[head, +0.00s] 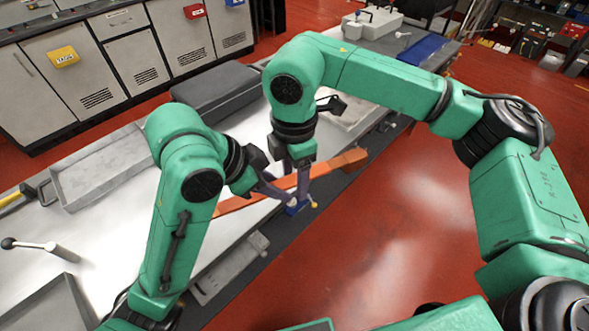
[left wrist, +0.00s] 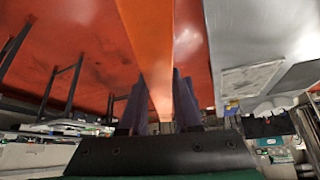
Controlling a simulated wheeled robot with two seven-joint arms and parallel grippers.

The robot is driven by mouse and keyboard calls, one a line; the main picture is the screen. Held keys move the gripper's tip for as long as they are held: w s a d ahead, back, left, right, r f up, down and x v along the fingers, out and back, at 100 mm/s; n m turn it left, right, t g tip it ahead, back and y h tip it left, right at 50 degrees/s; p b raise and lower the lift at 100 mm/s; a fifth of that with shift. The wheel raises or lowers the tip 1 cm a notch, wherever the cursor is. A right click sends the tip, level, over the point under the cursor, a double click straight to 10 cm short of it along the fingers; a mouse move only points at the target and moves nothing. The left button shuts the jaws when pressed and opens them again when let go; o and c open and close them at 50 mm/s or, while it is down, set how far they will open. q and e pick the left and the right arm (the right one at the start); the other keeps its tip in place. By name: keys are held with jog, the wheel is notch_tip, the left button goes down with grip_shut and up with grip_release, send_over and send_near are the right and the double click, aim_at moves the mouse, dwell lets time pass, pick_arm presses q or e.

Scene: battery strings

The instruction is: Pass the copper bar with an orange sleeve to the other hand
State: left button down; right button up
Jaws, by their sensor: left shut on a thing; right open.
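The orange-sleeved copper bar (head: 343,160) is held slantwise above the front edge of the bench in the head view. My left gripper (head: 283,190) is shut on it near its middle. In the left wrist view the bar (left wrist: 153,45) runs from the top edge down between the purple fingers (left wrist: 160,108). My right gripper (head: 302,182) points down at the bar, just right of my left gripper, and is open. The fingers of both grippers overlap in the head view, so I cannot tell whether the right fingers straddle or touch the bar.
The bench (head: 112,236) carries a grey tray (head: 100,172), a dark grey case (head: 217,92) and a lever with a black knob (head: 45,247). The red floor (head: 385,235) in front is clear.

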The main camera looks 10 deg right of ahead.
pick_arm(q)
jog(key=shift+r, duration=0.1)
pick_arm(e)
jog(key=c, duration=1)
grip_shut()
pick_arm(q)
jog(key=shift+d, duration=0.1)
pick_arm(e)
jog(key=shift+w, duration=0.1)
pick_arm(q)
jog(key=shift+s, duration=0.15)
pick_arm(e)
jog(key=shift+w+r, duration=0.1)
jog(key=shift+w, duration=0.05)
